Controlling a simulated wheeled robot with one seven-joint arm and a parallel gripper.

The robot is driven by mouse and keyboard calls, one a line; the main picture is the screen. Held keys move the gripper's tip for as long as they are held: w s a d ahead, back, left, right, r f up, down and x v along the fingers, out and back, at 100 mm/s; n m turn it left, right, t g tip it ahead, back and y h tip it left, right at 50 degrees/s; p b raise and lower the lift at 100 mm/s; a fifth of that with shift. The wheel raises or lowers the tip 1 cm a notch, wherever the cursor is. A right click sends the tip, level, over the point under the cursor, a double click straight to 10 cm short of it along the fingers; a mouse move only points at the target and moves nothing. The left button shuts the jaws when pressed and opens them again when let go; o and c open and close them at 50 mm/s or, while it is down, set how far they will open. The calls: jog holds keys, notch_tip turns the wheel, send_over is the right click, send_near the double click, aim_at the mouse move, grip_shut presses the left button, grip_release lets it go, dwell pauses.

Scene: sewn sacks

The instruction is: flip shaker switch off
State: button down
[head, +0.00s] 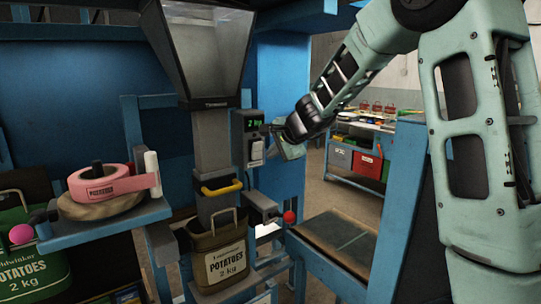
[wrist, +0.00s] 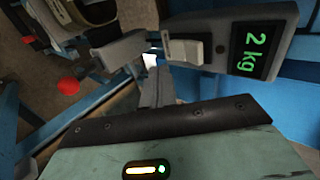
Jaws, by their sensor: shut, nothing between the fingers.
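The shaker switch is a pale rocker (wrist: 186,50) on a grey control box (wrist: 228,30) with a green "2 kg" display (wrist: 255,50) in the wrist view. In the head view the box (head: 252,138) is fixed to the blue frame beside the grey chute, and the rocker is small there (head: 257,151). My gripper (head: 267,129) comes in from the right with its fingertips close to the box. In the wrist view the shut, empty fingers (wrist: 154,72) point toward the rocker's end. Whether they touch it I cannot tell. The rocker's on or off position is unclear.
A brown potato sack (head: 218,255) hangs under the chute (head: 212,140), below a yellow handle (head: 221,188). A red knob (head: 290,217) sticks out below the box. A pink tape roll (head: 100,184) lies on the left shelf. A blue post (head: 398,200) stands at right.

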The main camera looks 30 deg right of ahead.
jog(key=s+r, duration=0.3)
jog(key=s, duration=0.4)
jog(key=shift+s+d+r, duration=0.15)
jog(key=shift+s+r, duration=0.1)
jog(key=shift+s, duration=0.1)
